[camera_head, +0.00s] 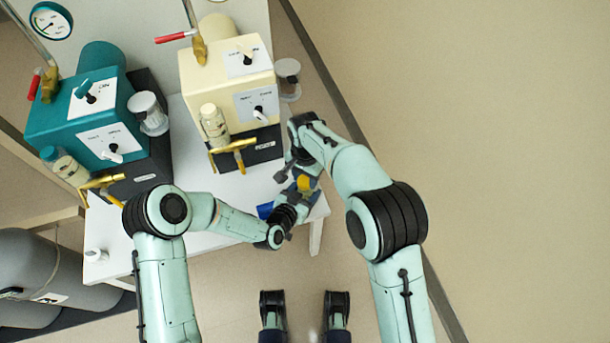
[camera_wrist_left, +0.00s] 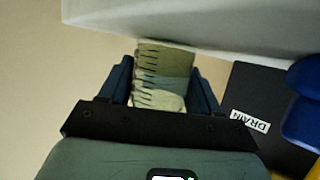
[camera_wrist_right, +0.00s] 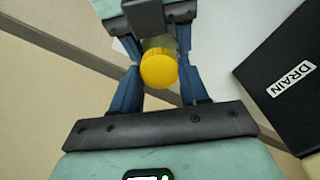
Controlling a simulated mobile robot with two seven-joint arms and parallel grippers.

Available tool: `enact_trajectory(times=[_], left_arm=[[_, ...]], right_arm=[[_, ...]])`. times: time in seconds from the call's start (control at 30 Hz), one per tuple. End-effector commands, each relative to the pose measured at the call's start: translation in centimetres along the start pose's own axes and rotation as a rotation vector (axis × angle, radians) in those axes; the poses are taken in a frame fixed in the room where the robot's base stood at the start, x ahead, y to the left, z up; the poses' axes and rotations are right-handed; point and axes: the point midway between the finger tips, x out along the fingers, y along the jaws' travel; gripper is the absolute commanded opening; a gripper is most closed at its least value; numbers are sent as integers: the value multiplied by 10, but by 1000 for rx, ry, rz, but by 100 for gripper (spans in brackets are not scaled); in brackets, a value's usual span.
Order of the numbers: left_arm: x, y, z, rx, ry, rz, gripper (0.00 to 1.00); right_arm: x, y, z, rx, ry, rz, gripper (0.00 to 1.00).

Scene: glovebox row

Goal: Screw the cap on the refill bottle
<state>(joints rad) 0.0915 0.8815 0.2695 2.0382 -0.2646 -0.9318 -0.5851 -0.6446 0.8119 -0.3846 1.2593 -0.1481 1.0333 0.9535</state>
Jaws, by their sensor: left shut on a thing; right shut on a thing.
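My left gripper (camera_wrist_left: 163,82) is shut on the refill bottle (camera_wrist_left: 165,65), a pale greenish bottle with dark graduation marks. My right gripper (camera_wrist_right: 158,66) is shut on the yellow cap (camera_wrist_right: 159,69), which faces its camera. The bottle shows partly behind the cap in the right wrist view. The cap appears in line with the bottle's end, but the cap hides the neck, so I cannot tell whether the threads are engaged. In the head view the cap (camera_head: 304,183) shows between the two grippers, near the front right corner of the white table (camera_head: 205,180); the bottle is mostly hidden there.
A cream pump unit (camera_head: 228,62) and a teal one (camera_head: 75,105) stand at the back of the table, with brass taps and bottles beside them. A black box marked DRAIN (camera_wrist_right: 290,75) is close to my right gripper. A small white item (camera_head: 95,255) sits front left.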

Motion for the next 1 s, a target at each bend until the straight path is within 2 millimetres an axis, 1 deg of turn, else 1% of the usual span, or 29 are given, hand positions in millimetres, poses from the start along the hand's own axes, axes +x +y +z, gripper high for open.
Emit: enact_trajectory(times=[0.03, 0.1, 0.5, 0.63, 0.77, 0.8, 0.87, 1.0], left_arm=[[0, 0, 0, 0, -1, -1, 0], [0, 0, 0, 0, -1, -1, 0], [0, 0, 1, -1, -2, -1, 0], [0, 0, 1, -1, -2, -1, 0], [0, 0, 1, 0, -2, -1, 0], [0, 0, 1, 0, -2, -1, 0], [0, 0, 1, 0, -2, -1, 0], [0, 0, 0, -1, -1, -1, 0]], right_arm=[[0, 0, 0, 118, 1, 0, 16], [0, 0, 1, 293, 1, 0, 16], [0, 1, 2, 1292, 1, 1, 16], [1, 2, 2, 1524, 1, 1, 16], [1, 2, 2, 1508, -1, 1, 16], [0, 2, 2, 1507, -1, 1, 51], [1, 2, 2, 1506, -1, 1, 70], [1, 2, 3, 1504, -3, 3, 70]])
